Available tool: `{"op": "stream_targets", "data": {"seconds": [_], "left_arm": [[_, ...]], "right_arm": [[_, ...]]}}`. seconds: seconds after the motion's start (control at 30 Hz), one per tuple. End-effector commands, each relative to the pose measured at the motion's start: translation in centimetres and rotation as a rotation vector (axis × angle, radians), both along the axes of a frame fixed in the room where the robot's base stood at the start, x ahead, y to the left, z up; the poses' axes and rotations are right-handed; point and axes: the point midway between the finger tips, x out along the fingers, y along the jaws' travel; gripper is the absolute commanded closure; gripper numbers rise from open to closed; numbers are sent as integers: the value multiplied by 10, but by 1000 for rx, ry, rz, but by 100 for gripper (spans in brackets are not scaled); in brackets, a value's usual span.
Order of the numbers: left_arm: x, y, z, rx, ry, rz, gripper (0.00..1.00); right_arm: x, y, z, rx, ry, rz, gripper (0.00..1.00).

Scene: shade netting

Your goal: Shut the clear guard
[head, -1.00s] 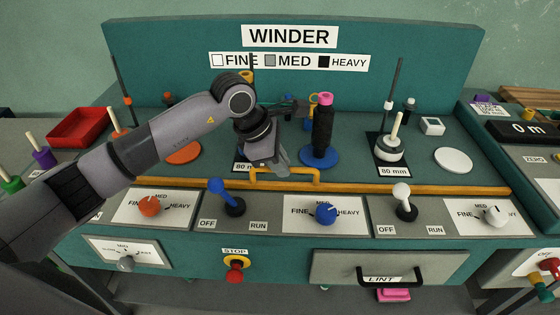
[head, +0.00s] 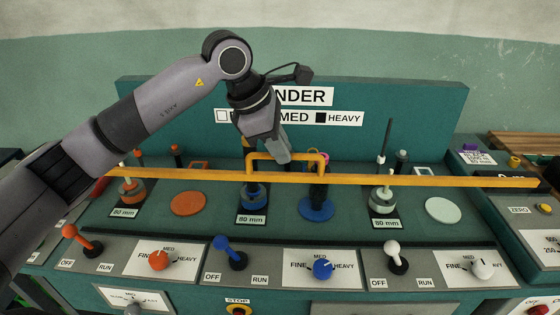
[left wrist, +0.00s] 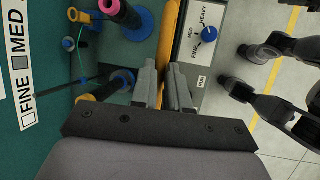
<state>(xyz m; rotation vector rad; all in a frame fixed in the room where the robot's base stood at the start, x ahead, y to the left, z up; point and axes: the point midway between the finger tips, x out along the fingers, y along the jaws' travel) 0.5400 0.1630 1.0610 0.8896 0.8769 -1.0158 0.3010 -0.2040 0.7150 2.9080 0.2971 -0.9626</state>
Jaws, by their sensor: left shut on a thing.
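The guard's yellow bar (head: 420,181) runs across the winder, raised above the deck and in front of the spool stands. A yellow loop handle (head: 315,155) stands up at its middle. I cannot make out the clear panel itself. My left gripper (head: 283,157) reaches down from above and is shut on the handle. In the left wrist view, the yellow bar (left wrist: 170,35) runs up from between the two grey fingers (left wrist: 163,88). My right gripper cannot be made out in either view.
The sloped front panel has an orange lever (head: 80,240), a blue lever (head: 228,250) and a white lever (head: 396,250), with dials between them. The upright WINDER board (head: 400,95) stands behind.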

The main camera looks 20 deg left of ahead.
Motion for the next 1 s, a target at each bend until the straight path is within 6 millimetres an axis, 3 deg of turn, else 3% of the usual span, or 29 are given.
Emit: {"op": "stream_targets", "data": {"seconds": [0.13,0.57,0.6,0.67,1.0], "left_arm": [[0,0,17,-2,-4,1,100],[1,0,23,-5,-10,1,100],[1,0,23,-5,-11,1,76],[1,0,23,-5,-10,1,60],[0,1,22,-2,-4,1,60]], "right_arm": [[0,1,8,2,0,0,57],[0,2,9,3,1,1,57],[0,2,9,4,0,1,57],[0,2,9,4,0,1,57],[1,2,8,4,-1,1,57]]}}
